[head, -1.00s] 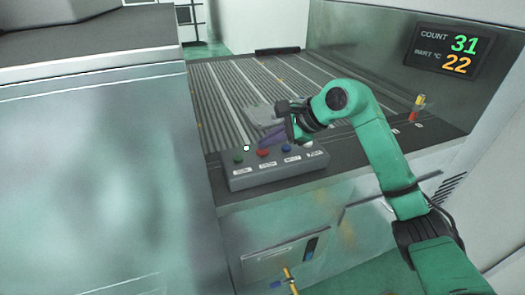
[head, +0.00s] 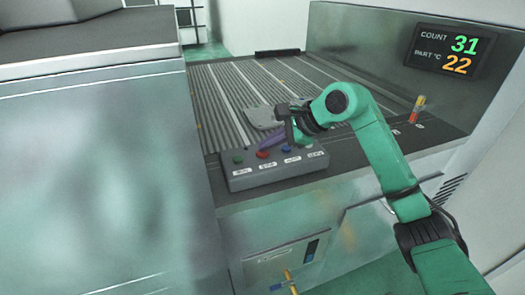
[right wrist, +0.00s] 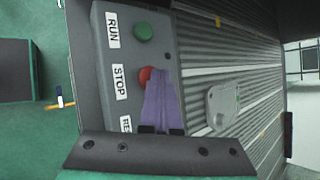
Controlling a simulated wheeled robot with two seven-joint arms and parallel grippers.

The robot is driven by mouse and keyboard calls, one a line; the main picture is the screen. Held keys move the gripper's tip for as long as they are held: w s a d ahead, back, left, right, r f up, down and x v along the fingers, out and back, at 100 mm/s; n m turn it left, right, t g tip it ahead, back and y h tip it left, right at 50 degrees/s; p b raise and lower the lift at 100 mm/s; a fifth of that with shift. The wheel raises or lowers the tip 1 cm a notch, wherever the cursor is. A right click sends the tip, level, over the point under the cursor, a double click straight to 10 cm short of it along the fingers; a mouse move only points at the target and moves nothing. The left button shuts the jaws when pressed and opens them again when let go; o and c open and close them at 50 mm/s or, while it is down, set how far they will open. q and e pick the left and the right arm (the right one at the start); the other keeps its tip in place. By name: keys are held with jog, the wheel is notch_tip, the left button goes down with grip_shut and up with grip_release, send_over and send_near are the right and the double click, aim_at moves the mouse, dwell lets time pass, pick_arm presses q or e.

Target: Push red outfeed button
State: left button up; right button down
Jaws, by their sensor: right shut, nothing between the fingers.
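The red button (head: 263,154) sits on a grey control box (head: 240,181) at the near end of the outfeed conveyor, beside a green button (head: 238,160). In the right wrist view the red button (right wrist: 146,75) stands by a STOP label, and the green button (right wrist: 143,32) by a RUN label. My right gripper (head: 264,146) is shut and empty, with its purple fingers pointing at the red button. In the right wrist view the fingertips (right wrist: 157,76) cover part of the red button. I cannot tell whether they touch it. My left gripper is not in view.
A grey casting (head: 260,118) lies on the ribbed conveyor (head: 215,85) just behind the gripper. A blue button (head: 287,149) sits right of the red one. A display (head: 449,51) reads count 31 and part 22. A large metal cabinet (head: 90,170) blocks the left.

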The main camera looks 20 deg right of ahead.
aim_at(268, 153)
jog(key=shift+r+p, duration=0.55)
jog(key=shift+r, duration=0.3)
notch_tip(268, 153, up, 5)
jog(key=p, duration=0.4)
jog(key=shift+r, duration=0.1)
dwell(0.3)
